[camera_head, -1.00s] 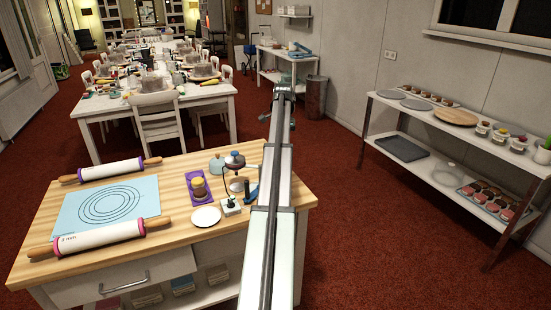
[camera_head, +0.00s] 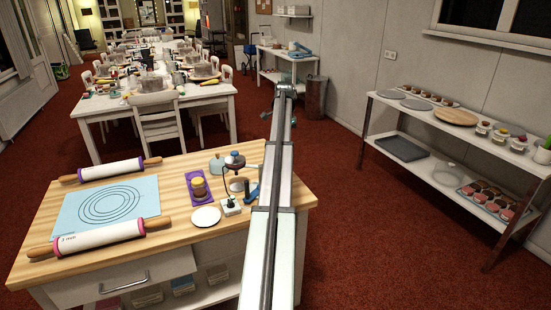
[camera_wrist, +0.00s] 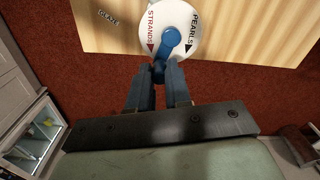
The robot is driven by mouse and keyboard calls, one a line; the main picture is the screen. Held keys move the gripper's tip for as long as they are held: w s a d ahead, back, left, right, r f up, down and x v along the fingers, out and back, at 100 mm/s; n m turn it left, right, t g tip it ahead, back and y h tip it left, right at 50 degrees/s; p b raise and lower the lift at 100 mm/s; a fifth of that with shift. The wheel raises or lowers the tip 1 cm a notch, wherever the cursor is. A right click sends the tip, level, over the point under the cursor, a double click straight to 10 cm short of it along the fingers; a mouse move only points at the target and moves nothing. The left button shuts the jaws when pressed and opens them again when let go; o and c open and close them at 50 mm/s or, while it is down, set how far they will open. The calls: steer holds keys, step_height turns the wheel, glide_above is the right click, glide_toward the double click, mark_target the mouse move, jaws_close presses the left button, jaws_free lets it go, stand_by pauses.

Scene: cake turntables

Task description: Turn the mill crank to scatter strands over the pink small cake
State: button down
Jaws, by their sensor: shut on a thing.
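My gripper (camera_wrist: 159,78) is shut on the crank's end knob, which is partly hidden between the fingers. In the head view, the mill (camera_head: 236,162) stands near the worktop's right side, partly hidden behind my arm, and my gripper cannot be made out there. A small cake (camera_head: 199,187) sits on a purple tray (camera_head: 205,202) left of the mill; it looks brown and yellowish, and no pink shows.
A white plate (camera_head: 206,217) and a small box with a dark knob (camera_head: 231,207) stand before the mill. A grey-green pot (camera_head: 216,166) is behind. Rolling pins (camera_head: 110,169) and a blue mat (camera_head: 100,210) fill the worktop's left. A shelf (camera_head: 440,130) holds cakes and jars at right.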

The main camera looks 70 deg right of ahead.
steer(key=shift+w, duration=0.3)
steer(key=shift+w+d, duration=0.45)
steer(key=shift+d, duration=0.05)
steer(key=c, duration=1)
jaws_free()
steer(key=shift+s, duration=0.1)
steer(key=shift+c, duration=0.2)
step_height(320, 180, up, 7)
